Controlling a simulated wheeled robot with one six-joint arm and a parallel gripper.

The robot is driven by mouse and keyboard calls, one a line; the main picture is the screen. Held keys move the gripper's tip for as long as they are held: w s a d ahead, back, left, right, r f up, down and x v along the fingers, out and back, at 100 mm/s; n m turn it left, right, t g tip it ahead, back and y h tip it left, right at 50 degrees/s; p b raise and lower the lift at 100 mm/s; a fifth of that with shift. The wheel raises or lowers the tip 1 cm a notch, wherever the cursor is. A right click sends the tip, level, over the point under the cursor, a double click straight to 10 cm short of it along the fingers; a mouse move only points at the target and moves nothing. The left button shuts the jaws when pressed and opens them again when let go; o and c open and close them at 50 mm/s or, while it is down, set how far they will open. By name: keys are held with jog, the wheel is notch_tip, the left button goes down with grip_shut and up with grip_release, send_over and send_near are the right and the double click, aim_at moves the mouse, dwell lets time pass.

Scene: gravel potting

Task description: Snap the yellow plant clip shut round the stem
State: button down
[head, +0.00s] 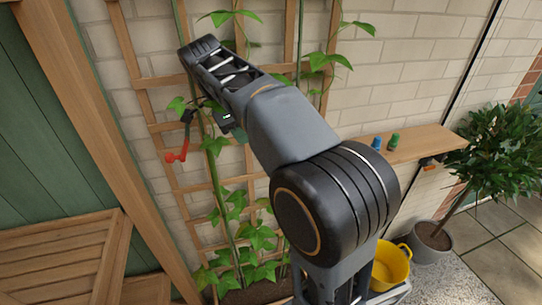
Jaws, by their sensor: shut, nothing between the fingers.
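My gripper (222,118) hangs below my wrist, in front of the trellis, and is partly covered by my forearm. It is shut and holds nothing; its fingertips are hard to make out. A climbing plant's green stem (222,208) rises along the trellis close to my gripper, and its upper part passes behind my arm. I cannot make out the yellow plant clip in the head view. A bent red-orange piece (178,156) below a dark part shows just left of the stem; I cannot tell what it belongs to.
A wooden trellis (171,176) stands against the pale brick wall. A wooden shelf (420,143) at right bears a blue item (377,143) and a green item (393,142). A yellow bucket (391,268) and a potted bush (431,237) stand at lower right.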

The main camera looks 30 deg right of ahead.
jog(key=s+d+f+p, duration=0.1)
jog(key=s+d+f, duration=0.1)
jog(key=d+f, duration=0.4)
jog(key=shift+s+f, duration=0.2)
jog(key=shift+f, duration=0.35)
